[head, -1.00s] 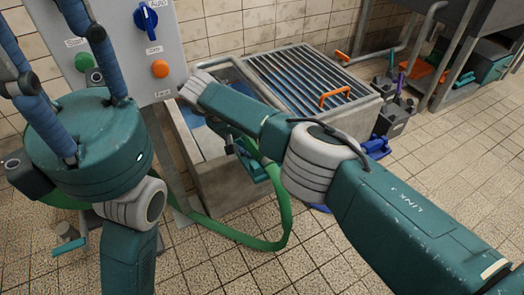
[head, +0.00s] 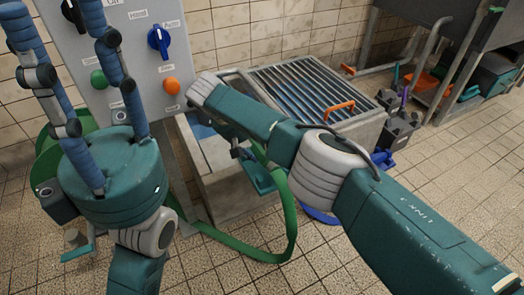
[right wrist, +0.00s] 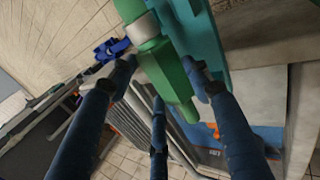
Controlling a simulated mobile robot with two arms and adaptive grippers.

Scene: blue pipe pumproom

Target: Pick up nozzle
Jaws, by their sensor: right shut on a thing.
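The nozzle is green with a pale collar (right wrist: 170,70) and lies between the blue fingers of my right gripper (right wrist: 160,82) in the right wrist view. The gripper is shut on it. A teal piece (right wrist: 202,38) runs right beside the nozzle; I cannot tell whether they touch. In the head view my right arm hides the nozzle and most of the right gripper beside the basin. My left gripper (head: 88,65) is at the left, fingers upward and apart, open and empty in front of the control panel.
A grey control panel (head: 200,30) with knobs and buttons stands behind my left gripper. The stone basin (head: 232,190) has a grate (head: 305,85) with an orange handle (head: 339,107). A green hose (head: 289,222) loops down to the floor.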

